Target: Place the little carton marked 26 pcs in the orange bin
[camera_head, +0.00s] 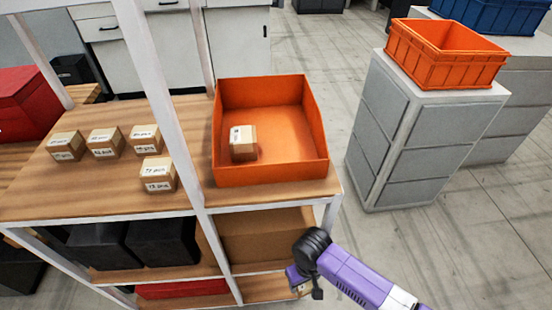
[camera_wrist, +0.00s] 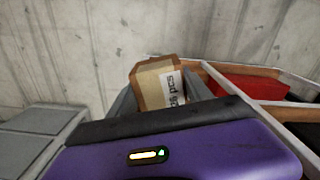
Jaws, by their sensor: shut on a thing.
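My gripper (camera_head: 301,284) is low in front of the shelf's right end, below the top board. In the wrist view its fingers are shut on a small brown carton (camera_wrist: 152,88). The carton's white label shows "pcs", with the number partly hidden. An open orange bin (camera_head: 270,174) stands on the right end of the top shelf, with one small labelled carton (camera_head: 243,150) inside. A second orange bin (camera_head: 440,72) stands on a grey cabinet to the right; no contents show in it.
Several labelled cartons (camera_head: 105,144) stand on the wooden top shelf (camera_head: 105,195), left of a white upright (camera_head: 172,110). Floor between shelf and grey cabinet (camera_head: 420,150) is clear.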

